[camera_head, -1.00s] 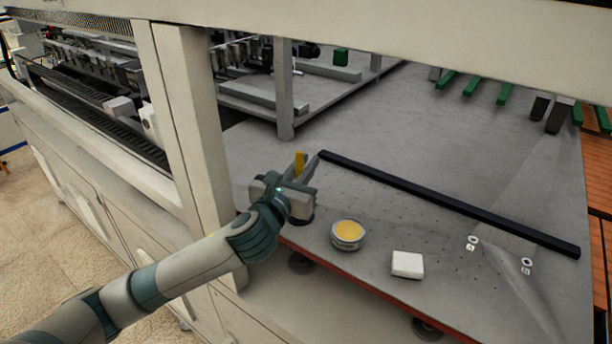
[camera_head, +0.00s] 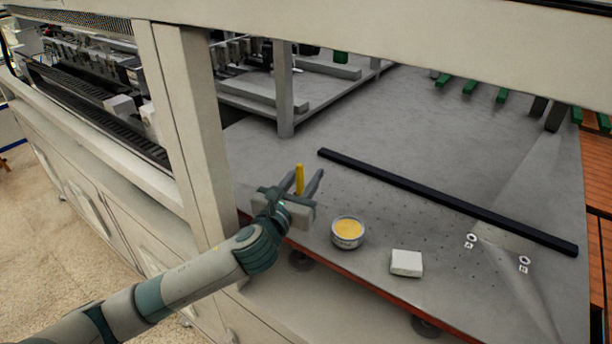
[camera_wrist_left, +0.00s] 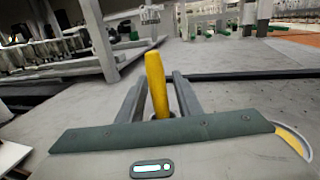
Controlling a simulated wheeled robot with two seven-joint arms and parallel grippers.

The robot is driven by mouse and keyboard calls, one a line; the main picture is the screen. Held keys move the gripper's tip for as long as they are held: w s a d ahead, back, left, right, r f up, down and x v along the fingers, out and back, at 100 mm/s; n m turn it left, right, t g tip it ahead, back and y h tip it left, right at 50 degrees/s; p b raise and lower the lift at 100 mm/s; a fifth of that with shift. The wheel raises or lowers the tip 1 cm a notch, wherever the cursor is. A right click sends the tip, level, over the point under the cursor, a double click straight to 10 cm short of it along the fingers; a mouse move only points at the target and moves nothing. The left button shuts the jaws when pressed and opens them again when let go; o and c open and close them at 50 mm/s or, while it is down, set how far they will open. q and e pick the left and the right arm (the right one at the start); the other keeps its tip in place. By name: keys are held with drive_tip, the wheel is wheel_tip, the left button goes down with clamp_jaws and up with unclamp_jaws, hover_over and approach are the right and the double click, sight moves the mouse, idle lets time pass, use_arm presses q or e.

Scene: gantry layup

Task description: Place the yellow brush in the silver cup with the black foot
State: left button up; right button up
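The yellow brush (camera_head: 299,180) stands upright between the fingers of my left gripper (camera_head: 301,181); it also shows in the left wrist view (camera_wrist_left: 157,84). The fingers are spread, with a gap on each side of the brush in the wrist view (camera_wrist_left: 160,95). The brush's lower end is hidden behind the gripper body in the head view. In the wrist view its bottom meets something dark, too hidden to identify. I cannot make out the silver cup with the black foot; the gripper covers that spot. My right gripper is out of view.
A round tin with a yellow top (camera_head: 348,232) stands just right of the gripper, with a white block (camera_head: 406,263) beyond it. A long black bar (camera_head: 440,199) lies across the grey table (camera_head: 400,130). A beige post (camera_head: 190,120) rises at left.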

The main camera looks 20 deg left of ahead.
use_arm(q)
drive_tip(key=shift+r, duration=0.15)
drive_tip(key=shift+s+b, duration=0.3)
drive_tip(key=shift+s, duration=0.35)
drive_tip(key=s+b, duration=0.1)
drive_tip(key=s, duration=0.2)
drive_tip(key=s+a+b, duration=0.1)
drive_tip(key=s, duration=0.2)
drive_tip(key=s+b, duration=0.1)
drive_tip(key=s, duration=0.2)
drive_tip(key=shift+a, duration=0.15)
drive_tip(key=shift+s+a, duration=0.1)
drive_tip(key=shift+s, duration=0.7)
drive_tip(key=shift+s, duration=0.1)
